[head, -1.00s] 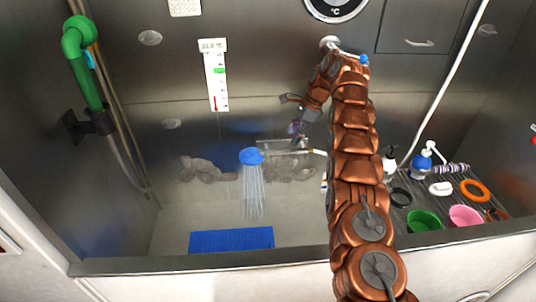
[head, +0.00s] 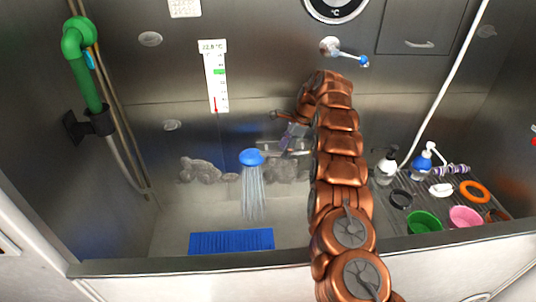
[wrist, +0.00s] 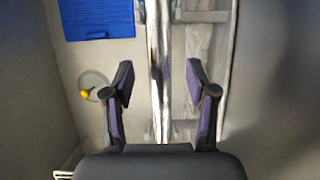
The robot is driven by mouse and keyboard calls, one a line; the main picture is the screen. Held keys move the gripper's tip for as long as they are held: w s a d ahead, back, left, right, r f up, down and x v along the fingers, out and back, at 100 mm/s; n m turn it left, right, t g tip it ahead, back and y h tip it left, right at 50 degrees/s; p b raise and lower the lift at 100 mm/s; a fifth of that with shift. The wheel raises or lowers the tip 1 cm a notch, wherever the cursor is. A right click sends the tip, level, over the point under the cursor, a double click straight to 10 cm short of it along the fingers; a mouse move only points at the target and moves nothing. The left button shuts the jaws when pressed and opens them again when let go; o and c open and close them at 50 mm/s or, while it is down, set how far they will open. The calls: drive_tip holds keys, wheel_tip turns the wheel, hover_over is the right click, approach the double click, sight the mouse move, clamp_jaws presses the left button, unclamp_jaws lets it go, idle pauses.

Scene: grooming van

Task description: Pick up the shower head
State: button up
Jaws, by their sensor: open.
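A blue shower head (head: 251,157) with pale streaks of spray below it shows in front of the back wall, in the middle of the head view. A green hooked shower-like piece (head: 85,60) stands in a dark wall holder at the left. My gripper (head: 290,137) is to the right of the blue head and a little higher in the picture, partly hidden by my arm. In the wrist view my gripper (wrist: 160,85) is open and empty. A shiny chrome bar (wrist: 160,40) runs between and beyond its fingers; I cannot tell its distance. Neither head is recognisable there.
A blue mat (head: 232,241) lies in the tub. A wall fitting with a blue tip (head: 345,55) is above my arm. A rack (head: 400,215) at the right holds pump bottles, rings, a green bowl (head: 424,221) and a pink bowl (head: 465,216). The tub's left part is open.

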drive_tip(key=shift+a+f, duration=0.25)
drive_tip(key=shift+f, duration=0.45)
clamp_jaws()
